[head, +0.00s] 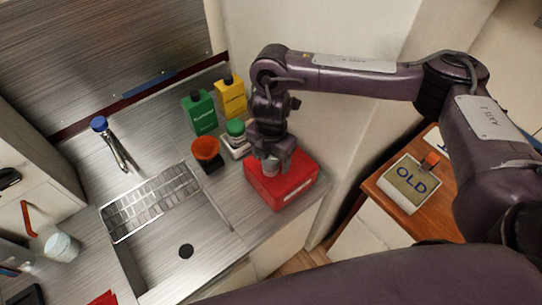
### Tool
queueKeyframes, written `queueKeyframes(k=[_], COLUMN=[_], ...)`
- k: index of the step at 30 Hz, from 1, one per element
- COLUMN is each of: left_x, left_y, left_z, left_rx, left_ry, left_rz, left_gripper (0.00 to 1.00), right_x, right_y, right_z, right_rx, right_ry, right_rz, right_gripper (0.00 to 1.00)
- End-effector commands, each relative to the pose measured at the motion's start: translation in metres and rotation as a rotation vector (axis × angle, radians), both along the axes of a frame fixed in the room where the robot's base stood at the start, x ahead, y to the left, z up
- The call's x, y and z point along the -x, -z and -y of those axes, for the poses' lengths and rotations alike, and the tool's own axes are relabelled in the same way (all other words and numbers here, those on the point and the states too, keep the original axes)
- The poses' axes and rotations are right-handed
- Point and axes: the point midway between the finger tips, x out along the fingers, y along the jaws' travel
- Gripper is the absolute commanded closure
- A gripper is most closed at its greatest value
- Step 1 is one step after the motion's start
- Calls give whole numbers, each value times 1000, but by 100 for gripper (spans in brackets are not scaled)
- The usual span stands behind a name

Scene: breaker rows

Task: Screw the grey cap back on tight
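The grey cap (270,167) shows as a small pale round piece at the top of the red container (283,187), which stands near the right end of the steel counter. My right gripper (274,163) points down over the container with its fingers at the cap, one on each side. The fingers hide part of the cap, and I cannot tell whether they press on it. The thread and the cap's seating are hidden. My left gripper is not in view.
Green (200,114) and yellow (231,98) bottles stand behind, with a green-capped jar (236,132) and an orange cup (206,150) close left of the container. A sink with a drying rack (150,203) lies left. A wooden side table (440,212) holds an "OLD" box (410,184).

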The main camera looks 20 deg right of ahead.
Motion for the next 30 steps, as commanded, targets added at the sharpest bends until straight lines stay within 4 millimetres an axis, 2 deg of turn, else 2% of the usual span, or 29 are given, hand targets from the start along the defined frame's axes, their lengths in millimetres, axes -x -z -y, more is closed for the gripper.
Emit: queueKeyframes(k=[10, 21, 25, 30], left_x=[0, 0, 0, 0], left_y=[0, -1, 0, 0], left_z=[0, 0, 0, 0], left_rx=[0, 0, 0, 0], left_ry=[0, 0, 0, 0], left_rz=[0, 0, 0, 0], left_gripper=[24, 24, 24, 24], right_x=[-1, -1, -1, 0], right_y=[-5, -58, -70, -78], right_z=[0, 0, 0, 0], right_rx=[0, 1, 0, 0], right_ry=[-2, -1, -2, 1], right_rz=[2, 5, 3, 0], right_gripper=[33, 33, 33, 33])
